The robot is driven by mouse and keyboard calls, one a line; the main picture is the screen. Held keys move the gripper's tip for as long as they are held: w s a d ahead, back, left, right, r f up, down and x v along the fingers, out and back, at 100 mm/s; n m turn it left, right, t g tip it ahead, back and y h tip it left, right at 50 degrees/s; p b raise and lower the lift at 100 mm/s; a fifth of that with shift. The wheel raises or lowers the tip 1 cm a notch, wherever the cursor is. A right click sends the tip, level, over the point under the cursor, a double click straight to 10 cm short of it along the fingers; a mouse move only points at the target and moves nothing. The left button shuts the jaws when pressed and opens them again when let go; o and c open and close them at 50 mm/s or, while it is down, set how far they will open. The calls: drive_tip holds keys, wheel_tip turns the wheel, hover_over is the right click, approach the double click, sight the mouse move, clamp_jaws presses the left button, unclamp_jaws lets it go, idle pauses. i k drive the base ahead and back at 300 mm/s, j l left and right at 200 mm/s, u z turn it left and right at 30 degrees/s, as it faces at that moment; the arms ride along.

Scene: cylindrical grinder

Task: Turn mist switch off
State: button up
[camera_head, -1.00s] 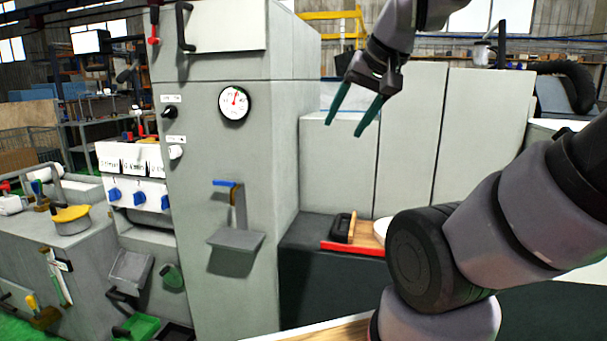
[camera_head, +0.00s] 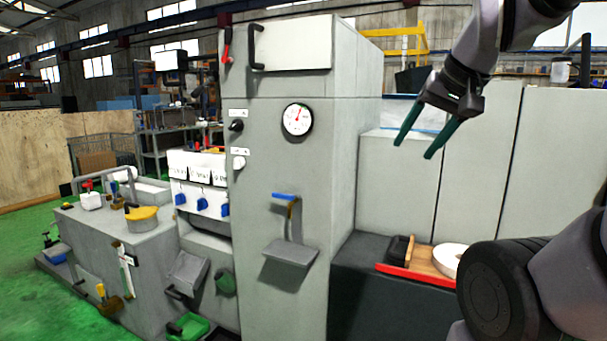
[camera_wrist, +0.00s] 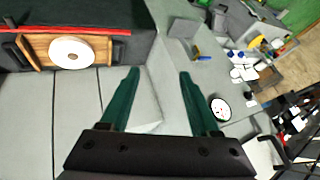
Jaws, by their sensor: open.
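Several switches show in the head view, and I cannot tell which is the mist switch because the labels are too small to read. A black knob (camera_head: 236,125) and a white knob (camera_head: 239,162) sit under small labels on the front of the tall grey cabinet (camera_head: 285,185). Blue switches (camera_head: 202,204) sit on a white panel (camera_head: 195,170) left of the cabinet. My gripper (camera_head: 415,149) is open and empty, up in the air to the right of the cabinet, away from all switches. In the wrist view its two green fingers (camera_wrist: 159,72) are apart with nothing between them.
A round gauge (camera_head: 297,119) and a red lever (camera_head: 227,45) are on the cabinet. A blue-handled lever (camera_head: 284,196) stands above a grey shelf (camera_head: 290,253) that juts out. A red-edged wooden tray (camera_head: 428,262) with a white disc (camera_head: 448,258) lies right. Green floor is open at left.

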sight(237, 125)
drive_tip(key=i+u, duration=0.8)
drive_tip(key=i, duration=0.2)
